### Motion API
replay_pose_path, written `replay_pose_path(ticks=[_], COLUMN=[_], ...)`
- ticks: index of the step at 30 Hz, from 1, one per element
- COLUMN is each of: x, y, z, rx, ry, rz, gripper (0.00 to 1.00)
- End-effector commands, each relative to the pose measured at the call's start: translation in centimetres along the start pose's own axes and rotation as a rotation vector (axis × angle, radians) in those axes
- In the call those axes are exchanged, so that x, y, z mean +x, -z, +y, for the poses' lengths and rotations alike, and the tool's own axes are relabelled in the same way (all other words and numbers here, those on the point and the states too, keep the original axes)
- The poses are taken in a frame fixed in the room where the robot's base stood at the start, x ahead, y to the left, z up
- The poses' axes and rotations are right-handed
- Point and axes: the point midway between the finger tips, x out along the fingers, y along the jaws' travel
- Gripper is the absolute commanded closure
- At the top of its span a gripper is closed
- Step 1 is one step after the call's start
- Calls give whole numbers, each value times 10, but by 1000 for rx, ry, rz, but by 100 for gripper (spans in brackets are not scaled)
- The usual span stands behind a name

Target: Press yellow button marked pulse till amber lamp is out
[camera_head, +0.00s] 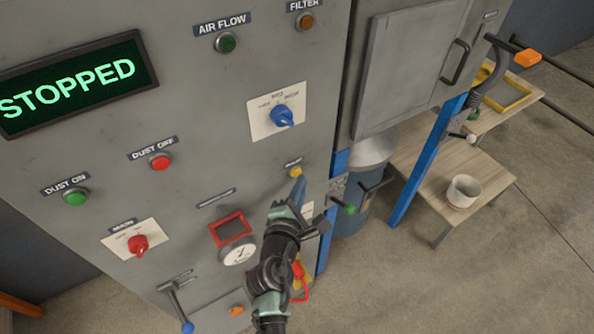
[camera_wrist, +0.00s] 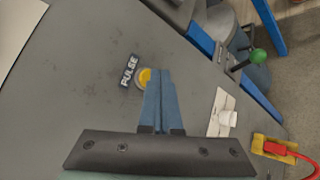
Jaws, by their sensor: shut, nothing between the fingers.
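The yellow button (camera_head: 296,171) sits on the grey panel, with a small label above it. In the wrist view the yellow button (camera_wrist: 145,77) lies beside a label reading PULSE (camera_wrist: 129,70), and the fingers hide its right part. My gripper (camera_head: 300,182) is shut and empty, its blue fingertips at or just in front of the button; I cannot tell whether they touch it. The lamp under the FILTER label (camera_head: 307,21) looks dull amber-brown. The AIR FLOW lamp (camera_head: 226,43) is dark green.
A display (camera_head: 75,82) reads STOPPED. A blue selector knob (camera_head: 282,116), a red DUST OFF button (camera_head: 161,162) and a gauge (camera_head: 239,251) share the panel. A green-knobbed handle (camera_wrist: 257,57) and a red-and-yellow fitting (camera_wrist: 272,148) lie right of the fingers in the wrist view.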

Motion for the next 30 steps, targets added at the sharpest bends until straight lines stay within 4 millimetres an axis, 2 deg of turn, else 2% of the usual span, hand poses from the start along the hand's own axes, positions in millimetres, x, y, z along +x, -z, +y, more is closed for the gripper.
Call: replay_pose_path(ticks=[14,30], x=[-6,-39], y=[-5,-29], z=[-5,-28], rx=[-1,0], ry=[2,2], rz=[0,-1], gripper=[100,100])
